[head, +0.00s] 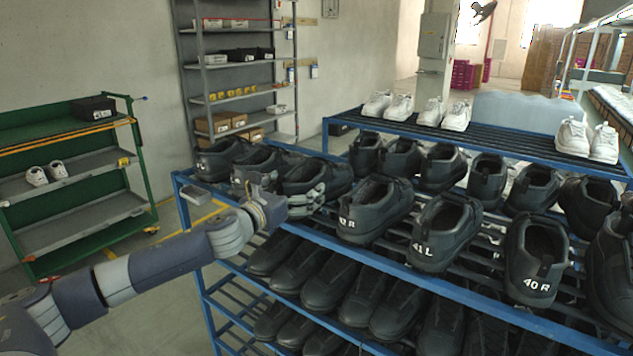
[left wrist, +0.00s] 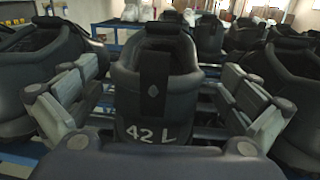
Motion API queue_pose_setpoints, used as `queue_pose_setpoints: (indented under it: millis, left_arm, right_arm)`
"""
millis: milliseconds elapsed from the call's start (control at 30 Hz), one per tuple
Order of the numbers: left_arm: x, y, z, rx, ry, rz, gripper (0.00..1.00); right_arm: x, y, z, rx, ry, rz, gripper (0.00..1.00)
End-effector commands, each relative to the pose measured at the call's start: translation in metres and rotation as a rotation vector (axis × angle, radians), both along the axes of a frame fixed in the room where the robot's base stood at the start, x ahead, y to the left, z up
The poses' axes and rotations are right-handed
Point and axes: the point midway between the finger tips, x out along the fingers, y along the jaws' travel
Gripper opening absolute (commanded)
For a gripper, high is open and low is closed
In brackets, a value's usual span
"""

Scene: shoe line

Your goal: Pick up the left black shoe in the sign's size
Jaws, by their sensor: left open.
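A black shoe marked 42 L (left wrist: 155,85) stands heel-on in the middle of the left wrist view. In the head view it is the shoe (head: 337,178) beyond my left gripper, partly hidden by it. My left gripper (head: 308,198) is open at the front edge of the rack's upper tier. In the left wrist view its fingers (left wrist: 160,80) stand on either side of the heel, with no clear grip on it. Other black shoes are marked 41 L (head: 440,232) and 40 R (head: 535,262). No size sign can be read. My right gripper is not in view.
Black shoes stand close on both sides along the blue rack (head: 480,307), with more on the tiers below. White shoes (head: 457,115) stand on the top shelf behind. A green cart (head: 140,170) is at the left; floor lies between it and the rack.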

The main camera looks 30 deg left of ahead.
Motion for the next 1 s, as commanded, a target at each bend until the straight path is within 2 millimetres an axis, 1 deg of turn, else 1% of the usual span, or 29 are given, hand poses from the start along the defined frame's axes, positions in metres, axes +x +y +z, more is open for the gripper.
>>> queue_pose_setpoints:
  millis: [33,200,500,667,700,767,800,1000]
  left_arm:
    - [0.007,0.000,0.004,-0.004,0.000,0.001,1.00]
    - [0.021,0.000,0.002,-0.001,0.000,0.000,1.00]
    - [0.023,0.000,-0.001,0.001,0.001,0.000,1.00]
    - [0.023,0.000,0.000,0.001,0.001,0.000,0.64]
    - [0.023,0.000,0.000,0.001,0.001,0.000,0.55]
    - [0.023,0.000,0.000,0.001,0.001,0.000,0.41]
    - [0.023,0.000,0.000,0.001,0.001,0.000,0.38]
    - [0.023,0.000,0.002,0.001,-0.003,-0.001,0.38]
  right_arm:
    - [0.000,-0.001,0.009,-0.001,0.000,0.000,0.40]
    - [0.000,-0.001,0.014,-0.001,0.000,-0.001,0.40]
    - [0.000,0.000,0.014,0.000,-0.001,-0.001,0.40]
    - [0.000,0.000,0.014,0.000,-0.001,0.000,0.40]
    - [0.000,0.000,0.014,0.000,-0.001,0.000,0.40]
    - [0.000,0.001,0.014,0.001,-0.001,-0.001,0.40]
    - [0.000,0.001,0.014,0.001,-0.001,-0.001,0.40]
    - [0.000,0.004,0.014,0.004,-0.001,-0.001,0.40]
